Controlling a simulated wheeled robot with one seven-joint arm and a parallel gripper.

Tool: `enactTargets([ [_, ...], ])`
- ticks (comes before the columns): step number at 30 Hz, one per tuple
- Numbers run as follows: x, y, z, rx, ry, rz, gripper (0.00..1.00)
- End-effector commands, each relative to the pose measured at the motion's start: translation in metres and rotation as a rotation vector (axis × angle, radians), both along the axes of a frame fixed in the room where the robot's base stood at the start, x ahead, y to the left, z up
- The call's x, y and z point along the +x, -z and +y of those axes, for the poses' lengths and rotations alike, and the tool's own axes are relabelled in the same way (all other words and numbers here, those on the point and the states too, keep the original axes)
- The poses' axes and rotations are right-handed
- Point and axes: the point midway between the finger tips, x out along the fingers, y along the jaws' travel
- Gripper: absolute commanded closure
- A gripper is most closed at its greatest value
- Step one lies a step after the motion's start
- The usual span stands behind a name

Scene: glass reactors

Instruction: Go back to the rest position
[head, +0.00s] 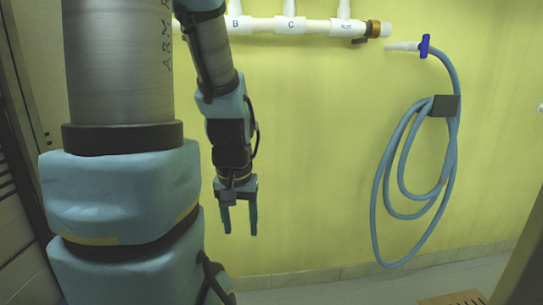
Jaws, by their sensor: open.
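My gripper (239,220) hangs at the end of my arm, left of the middle in the head view. Its two blue fingers point down and stand apart, with nothing between them. The yellow-green wall is behind it. My arm's large grey and blue links fill the left part of the view.
A white pipe (263,25) marked B and C runs along the top of the wall (320,150), ending in a brass-coloured fitting (374,29). A coiled blue hose (375,205) hangs from a dark holder (445,106) at right. A wooden slatted thing (455,298) lies at bottom right.

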Motion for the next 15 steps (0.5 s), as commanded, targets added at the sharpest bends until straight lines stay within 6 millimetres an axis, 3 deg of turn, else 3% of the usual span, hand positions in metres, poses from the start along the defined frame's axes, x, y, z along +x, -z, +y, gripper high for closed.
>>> enactTargets([
  [1,0.0,-0.024,0.0,0.0,0.0,-0.001,0.43],
  [9,0.001,-0.101,-0.001,-0.001,-0.001,-0.003,0.43],
  [15,0.001,-0.136,-0.001,-0.001,-0.001,-0.003,0.43],
])
